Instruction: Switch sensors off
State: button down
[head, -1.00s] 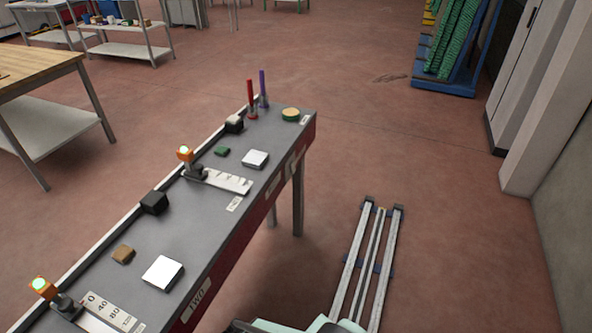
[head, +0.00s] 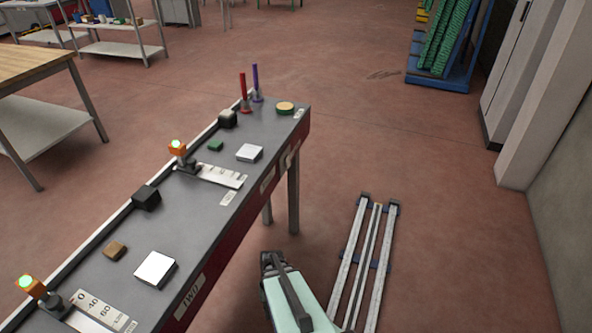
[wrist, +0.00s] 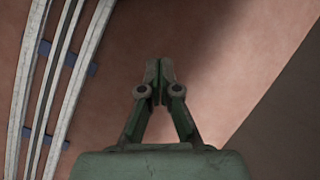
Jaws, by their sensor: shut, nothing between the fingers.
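The near sensor (head: 28,284) is at the lower left beside a numbered scale. The far sensor (head: 178,149) is mid-bench beside another scale. A red lever (head: 243,84) and a purple lever (head: 256,80) stand upright at the bench's far end; whether they belong to the sensors I cannot tell. My gripper shows in the wrist view (wrist: 159,72), shut and empty above the floor. In the head view my arm's end is right of the bench, apart from it, and the fingertips are hard to make out.
Floor rails (head: 365,255) run on the right. A wooden table (head: 30,68) stands left and a grey cabinet (head: 512,75) right. Open floor lies beyond the bench.

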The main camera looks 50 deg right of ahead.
aim_at(289, 165)
jog(key=w+d+r+m+t+b, duration=0.1)
jog(key=w+d+r+m+t, duration=0.2)
jog(key=d, duration=0.6)
jog(key=w+d+r+m+t+y, duration=0.1)
jog(key=w+d+r+t, duration=0.3)
jog(key=d, duration=0.6)
jog(key=w+d+r+m+t+b, duration=0.1)
jog(key=d+r+m+t, duration=0.1)
jog(key=d+r, duration=0.5)
jog(key=s+d+r+m+t+b, duration=0.1)
jog(key=d+r+t, duration=0.2)
jog(key=d+r, duration=0.4)
jog(key=s+d+r+m+t, duration=0.15)
jog(key=d+r, duration=0.35)
jog(key=d, duration=0.5)
notch_tip(289, 165, up, 7)
jog(key=w+n+t, duration=0.2)
jog(key=t, duration=0.2)
jog(key=shift+w+y, duration=0.15)
jog(key=shift+y, duration=0.25)
jog(key=shift+w+d, duration=0.1)
jog(key=p+x, duration=0.2)
jog(key=x, duration=1.2)
